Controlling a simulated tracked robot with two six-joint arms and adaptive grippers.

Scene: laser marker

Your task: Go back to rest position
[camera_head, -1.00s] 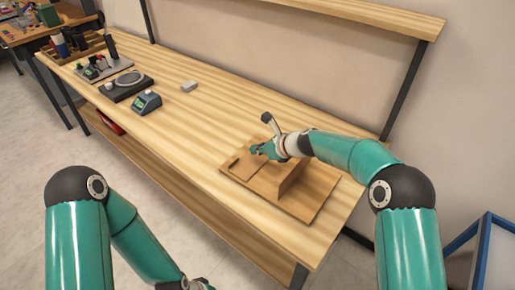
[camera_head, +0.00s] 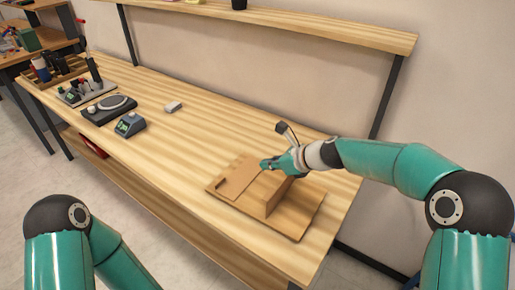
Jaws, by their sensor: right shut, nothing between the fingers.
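My right gripper (camera_head: 267,164) is shut and empty. It hangs over the flat brown wooden board (camera_head: 292,228) on the right part of the workbench, close to the upright block (camera_head: 277,194) on that board. I cannot tell whether its fingertips touch the wood. The right arm reaches in from the right edge of the view. My left arm's dark joint and teal links show at the lower left, but its gripper is outside the view.
The wooden workbench (camera_head: 190,150) has free room in the middle. On its left part stand a small device with a green display (camera_head: 130,124), a round-plated device (camera_head: 109,107) and a small pale block (camera_head: 173,106). A shelf (camera_head: 300,30) runs along the wall above.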

